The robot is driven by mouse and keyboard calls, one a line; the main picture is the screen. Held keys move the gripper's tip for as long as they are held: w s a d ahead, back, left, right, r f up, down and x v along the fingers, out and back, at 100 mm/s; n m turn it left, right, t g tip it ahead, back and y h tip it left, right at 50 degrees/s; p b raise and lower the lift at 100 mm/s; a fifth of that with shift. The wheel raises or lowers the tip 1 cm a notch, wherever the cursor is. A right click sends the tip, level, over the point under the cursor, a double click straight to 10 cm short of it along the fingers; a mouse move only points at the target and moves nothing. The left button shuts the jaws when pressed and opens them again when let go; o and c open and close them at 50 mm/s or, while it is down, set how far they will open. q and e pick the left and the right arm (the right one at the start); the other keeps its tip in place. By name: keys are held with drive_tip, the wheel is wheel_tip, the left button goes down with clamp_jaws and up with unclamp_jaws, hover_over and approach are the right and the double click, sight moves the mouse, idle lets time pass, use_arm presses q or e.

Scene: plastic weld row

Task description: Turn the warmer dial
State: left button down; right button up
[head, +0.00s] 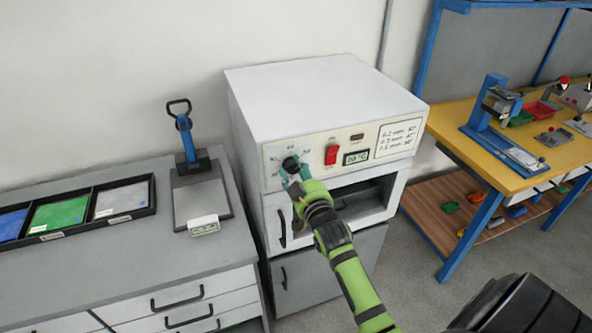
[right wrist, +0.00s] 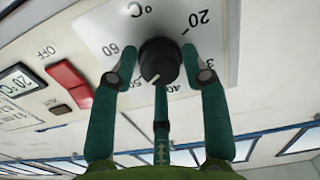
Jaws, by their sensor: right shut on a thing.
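The warmer (head: 310,90) is a white box cabinet against the wall, with an open slot in its front. Its black round dial (head: 290,163) sits at the left of the front panel, on a plate with printed numbers. In the right wrist view the dial (right wrist: 160,60) shows a short white mark on its lower-left face. My right gripper (head: 293,172) is at the dial, its teal fingers on either side and shut on it. The right wrist view shows these fingers flanking the knob. My left gripper is not in view.
A red switch (head: 331,154) and a small display (head: 356,157), reading 20 °C in the wrist view, are right of the dial. A grey counter (head: 130,258) with trays and a blue-handled tool (head: 186,140) stands left. A yellow workbench (head: 470,145) stands right.

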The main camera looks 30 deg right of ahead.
drive_tip(key=shift+r, duration=0.2)
idle(0.3)
drive_tip(key=o, duration=1.2)
drive_tip(key=shift+w, duration=0.1)
drive_tip(key=shift+c, duration=0.2)
drive_tip(key=shift+f, duration=0.1)
drive_tip(key=shift+s+a+f, duration=0.1)
drive_tip(key=shift+s+a, duration=0.05)
drive_tip(key=shift+s, duration=0.45)
drive_tip(key=v, duration=1.1)
drive_tip(key=shift+w, duration=0.1)
